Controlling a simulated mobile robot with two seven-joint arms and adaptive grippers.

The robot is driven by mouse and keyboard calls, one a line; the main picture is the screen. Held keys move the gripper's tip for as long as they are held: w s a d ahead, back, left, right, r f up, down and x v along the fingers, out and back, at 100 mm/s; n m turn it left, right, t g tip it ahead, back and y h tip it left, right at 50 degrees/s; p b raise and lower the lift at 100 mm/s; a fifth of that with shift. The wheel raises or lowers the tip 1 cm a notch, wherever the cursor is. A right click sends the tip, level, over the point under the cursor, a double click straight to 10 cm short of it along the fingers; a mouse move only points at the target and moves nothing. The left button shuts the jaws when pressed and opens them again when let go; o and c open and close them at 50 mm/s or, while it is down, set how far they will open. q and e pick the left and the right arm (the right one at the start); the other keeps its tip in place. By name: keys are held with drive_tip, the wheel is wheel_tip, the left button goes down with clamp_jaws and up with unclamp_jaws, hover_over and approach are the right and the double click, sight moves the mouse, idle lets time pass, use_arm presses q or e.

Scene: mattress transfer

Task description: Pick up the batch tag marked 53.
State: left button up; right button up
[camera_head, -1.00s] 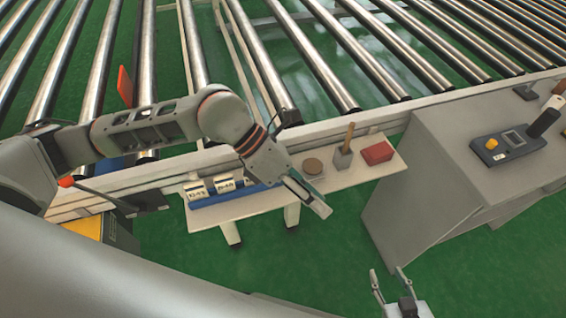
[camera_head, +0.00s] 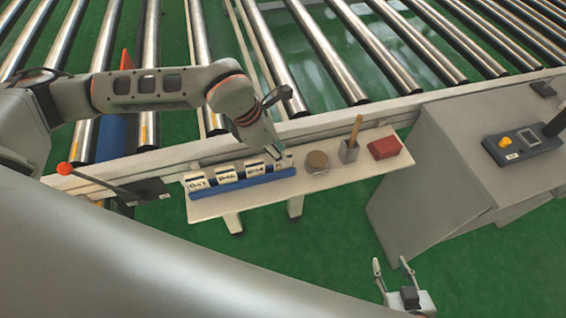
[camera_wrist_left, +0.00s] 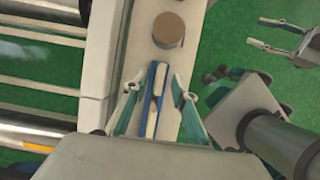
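Several white batch tags with black print stand in a blue rack (camera_head: 243,186) on a pale shelf. Three show their faces in the head view: the left tag (camera_head: 197,182), the middle tag (camera_head: 227,175) and the right tag (camera_head: 255,168). Their print is too small to read surely; I cannot tell which is 53. My left gripper (camera_head: 276,153) is over the rack's right end, partly hiding it. In the left wrist view this gripper (camera_wrist_left: 156,82) is open, its fingers on either side of the rack (camera_wrist_left: 160,72). My right gripper (camera_head: 392,267) is open and empty, low over the floor.
Right of the rack on the shelf (camera_head: 330,179) stand a round brown-topped object (camera_head: 317,162), a holder with a wooden stick (camera_head: 349,150) and a red box (camera_head: 384,148). Conveyor rollers lie behind. A grey cabinet (camera_head: 425,200) stands at right.

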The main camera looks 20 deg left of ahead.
use_arm(q)
drive_tip(key=shift+x, duration=1)
drive_tip(key=shift+r, duration=0.1)
clamp_jaws()
drive_tip(key=shift+d, duration=0.1)
drive_tip(key=shift+r, duration=0.15)
